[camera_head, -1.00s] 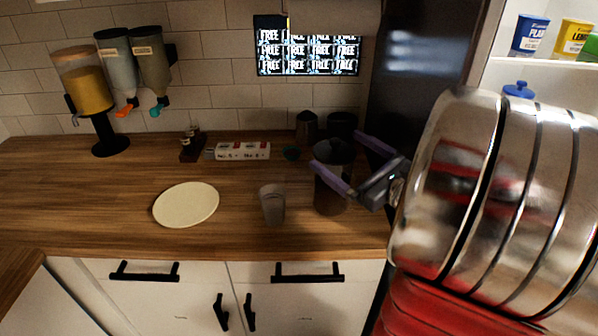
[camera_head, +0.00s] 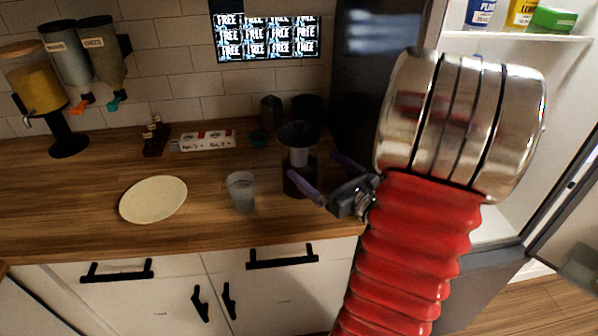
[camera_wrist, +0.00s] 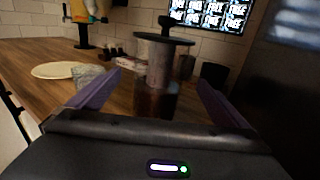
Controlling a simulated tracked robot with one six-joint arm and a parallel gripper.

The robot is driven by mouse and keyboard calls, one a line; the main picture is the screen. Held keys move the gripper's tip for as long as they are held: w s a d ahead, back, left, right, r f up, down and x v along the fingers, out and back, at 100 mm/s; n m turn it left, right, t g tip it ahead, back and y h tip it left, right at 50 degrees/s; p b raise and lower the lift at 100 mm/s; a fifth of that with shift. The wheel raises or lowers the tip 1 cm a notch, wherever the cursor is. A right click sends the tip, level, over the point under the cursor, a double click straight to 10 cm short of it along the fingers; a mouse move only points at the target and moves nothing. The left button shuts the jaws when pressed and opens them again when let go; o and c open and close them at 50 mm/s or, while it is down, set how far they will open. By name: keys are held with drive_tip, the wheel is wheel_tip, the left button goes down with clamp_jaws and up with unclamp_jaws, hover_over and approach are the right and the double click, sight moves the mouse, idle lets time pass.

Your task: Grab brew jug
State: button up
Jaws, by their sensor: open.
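The brew jug (camera_head: 299,158) stands upright on the wooden counter, with a dark lid and a see-through body that is dark lower down. In the wrist view the jug (camera_wrist: 155,75) is centred ahead, its lid and knob above finger level. My gripper (camera_head: 312,164) is open, with its two purple fingers pointing at the jug from the right. In the wrist view the gripper (camera_wrist: 159,78) has one finger on each side of the jug's outline. I cannot tell whether the fingertips reach past its front. The jug's base is partly hidden.
A clear cup (camera_head: 241,191) stands left of the jug, and a cream plate (camera_head: 153,199) lies farther left. A dark canister (camera_head: 307,111) and a grey pitcher (camera_head: 271,113) stand behind. A tall dark panel (camera_head: 362,90) rises at the right. The front counter is clear.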

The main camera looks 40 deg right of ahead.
drive_tip(key=shift+w+d, duration=0.1)
drive_tip(key=shift+w, duration=0.95)
drive_tip(key=shift+w+d, duration=0.1)
drive_tip(key=shift+w, duration=2.55)
drive_tip(key=shift+c, duration=0.3)
drive_tip(key=shift+r, duration=0.1)
drive_tip(key=c, duration=2.1)
